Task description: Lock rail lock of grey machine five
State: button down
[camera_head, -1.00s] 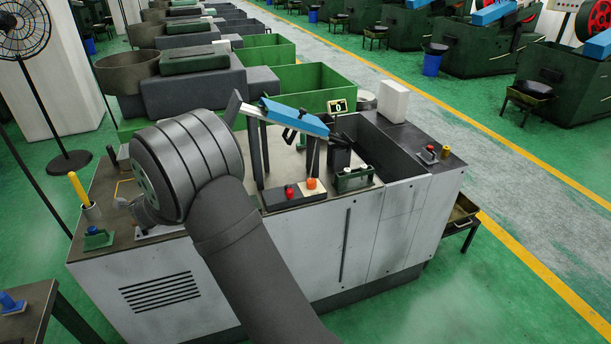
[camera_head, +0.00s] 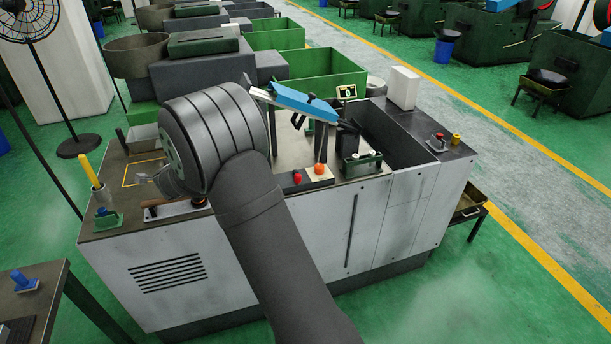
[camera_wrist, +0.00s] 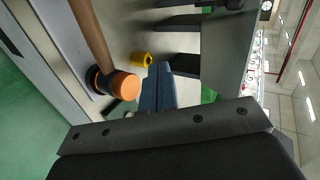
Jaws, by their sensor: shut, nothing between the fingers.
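The grey machine (camera_head: 290,235) fills the middle of the head view. In the wrist view a brown handle (camera_wrist: 90,35) runs to a round orange end (camera_wrist: 125,87), left of the fingers. My gripper (camera_head: 142,178) is just above and behind the plate in the head view, apparently apart from the lever. Its dark blue fingers (camera_wrist: 158,72) are together and empty in the wrist view. My forearm hides part of the machine.
A blue-topped chute (camera_head: 300,102), red and orange buttons (camera_head: 320,170) and a white box (camera_head: 403,88) stand to the right.

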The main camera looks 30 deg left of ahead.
jog(key=w+d+r+n+g, duration=0.15)
jog(key=w+d+n, duration=0.35)
jog(key=w, duration=0.6)
jog(key=r+n+g, duration=0.1)
jog(key=n+g, duration=0.2)
jog(key=n, duration=0.3)
send_over(298, 175)
jog(key=shift+w+r, duration=0.15)
jog(key=shift+w, duration=0.1)
jog(key=d+n+g+h, duration=0.1)
jog(key=d+n+g, duration=0.1)
jog(key=d, duration=1.1)
jog(key=shift+w+n, duration=0.45)
jog(key=shift+n, duration=0.15)
jog(key=s+a+r+x, duration=0.1)
jog(key=a+x, duration=0.1)
jog(key=x, duration=1)
jog(key=shift+s, duration=0.45)
